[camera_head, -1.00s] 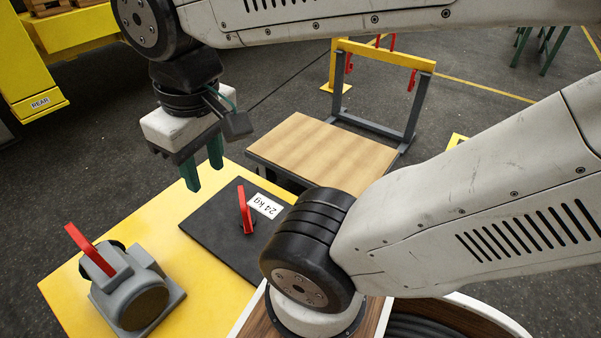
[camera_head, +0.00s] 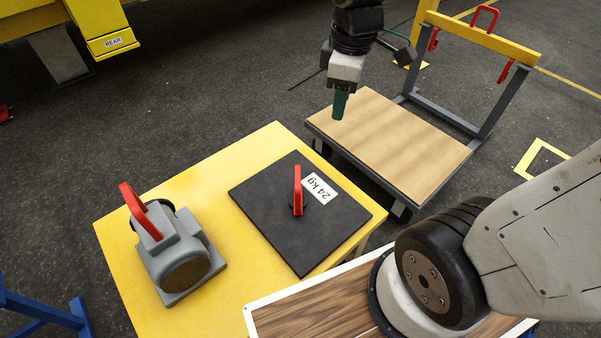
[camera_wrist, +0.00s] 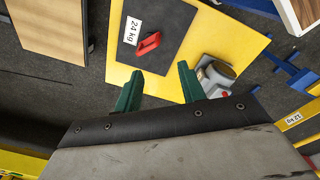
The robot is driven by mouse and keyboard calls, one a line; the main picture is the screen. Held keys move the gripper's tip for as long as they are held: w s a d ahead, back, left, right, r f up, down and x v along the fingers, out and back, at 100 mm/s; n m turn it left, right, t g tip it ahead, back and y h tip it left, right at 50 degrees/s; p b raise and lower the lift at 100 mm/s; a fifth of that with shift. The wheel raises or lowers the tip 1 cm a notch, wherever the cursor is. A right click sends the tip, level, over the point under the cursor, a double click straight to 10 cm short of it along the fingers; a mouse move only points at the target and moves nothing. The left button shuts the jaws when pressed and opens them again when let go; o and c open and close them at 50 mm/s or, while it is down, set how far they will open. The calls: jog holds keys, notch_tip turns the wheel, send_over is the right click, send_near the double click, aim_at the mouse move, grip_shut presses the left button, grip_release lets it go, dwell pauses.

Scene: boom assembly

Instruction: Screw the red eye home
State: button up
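Two red loop-shaped parts are candidates for the red eye. One red loop (camera_head: 297,190) stands up from a black plate (camera_head: 265,225) marked 24 kg; it shows in the wrist view too (camera_wrist: 147,43). Another red loop (camera_head: 138,208) rises from the grey housing (camera_head: 185,255); in the wrist view the housing (camera_wrist: 217,73) is partly behind a finger. How far either is screwed in cannot be told. My gripper (camera_head: 340,105) points down, seen edge-on before the wooden deck, away from both loops. In the wrist view its green fingers (camera_wrist: 160,88) are apart with nothing between them.
The plate and housing lie on a yellow table (camera_head: 130,240). Behind it stands a wooden-decked trolley (camera_head: 420,155) with a yellow-topped frame (camera_head: 480,38) carrying red hooks. A yellow structure marked REAR (camera_head: 112,43) is at upper left, a blue stand (camera_head: 50,315) at lower left.

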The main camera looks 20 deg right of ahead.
jog(key=w+f+n, duration=0.8)
jog(key=w+f, duration=0.1)
jog(key=f, duration=0.1)
jog(key=n, duration=1.3)
send_over(298, 176)
jog(key=shift+g, duration=0.4)
notch_tip(298, 176, down, 22)
jog(key=shift+r, duration=0.2)
notch_tip(298, 176, down, 8)
jog(key=shift+r, duration=0.1)
jog(key=shift+f, duration=0.4)
grip_shut()
